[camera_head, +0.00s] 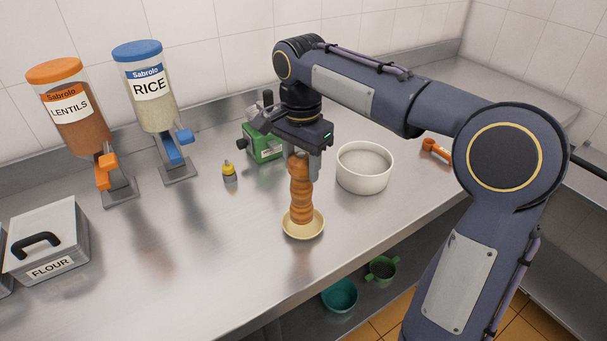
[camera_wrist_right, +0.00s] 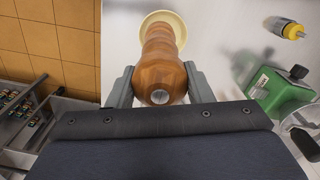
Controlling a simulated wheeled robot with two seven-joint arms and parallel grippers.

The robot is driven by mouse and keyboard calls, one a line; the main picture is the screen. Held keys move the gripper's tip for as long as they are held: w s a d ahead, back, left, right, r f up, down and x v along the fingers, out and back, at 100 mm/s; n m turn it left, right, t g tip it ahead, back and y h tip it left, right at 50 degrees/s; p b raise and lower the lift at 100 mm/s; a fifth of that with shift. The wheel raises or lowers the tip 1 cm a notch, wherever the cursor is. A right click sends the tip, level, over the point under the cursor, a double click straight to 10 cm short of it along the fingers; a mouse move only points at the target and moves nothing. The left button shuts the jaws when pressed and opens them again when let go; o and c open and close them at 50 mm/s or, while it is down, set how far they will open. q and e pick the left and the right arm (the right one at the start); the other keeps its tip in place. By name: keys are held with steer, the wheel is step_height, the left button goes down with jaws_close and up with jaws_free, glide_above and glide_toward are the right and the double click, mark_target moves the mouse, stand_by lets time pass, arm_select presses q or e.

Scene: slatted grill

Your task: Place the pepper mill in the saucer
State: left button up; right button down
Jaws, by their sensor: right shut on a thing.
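The wooden pepper mill (camera_head: 301,192) is upright, with its base over or in the small cream saucer (camera_head: 303,230) on the steel counter. I cannot tell whether the base touches the saucer. My right gripper (camera_head: 302,157) is shut on the upper part of the mill. In the right wrist view the mill (camera_wrist_right: 160,62) sits between the two fingers of my right gripper (camera_wrist_right: 160,88), and the saucer's rim (camera_wrist_right: 168,16) shows beyond it. My left gripper is not in view.
A white bowl (camera_head: 364,170) stands right of the mill, and a green device (camera_head: 262,146) behind it. A small yellow-topped item (camera_head: 229,172) is to the left. Lentils (camera_head: 75,110) and rice (camera_head: 152,90) dispensers and a flour box (camera_head: 48,243) stand further left. The counter's front edge is close.

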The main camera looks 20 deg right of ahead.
mark_target(302, 198)
steer(key=shift+w+d+f, duration=0.25)
steer(key=shift+w+f, duration=0.05)
steer(key=shift+f, duration=0.1)
steer(key=f, duration=0.3)
steer(key=shift+w+d, duration=0.2)
steer(key=shift+f, duration=0.35)
steer(key=shift+f, duration=0.2)
steer(key=c, duration=0.7)
jaws_free()
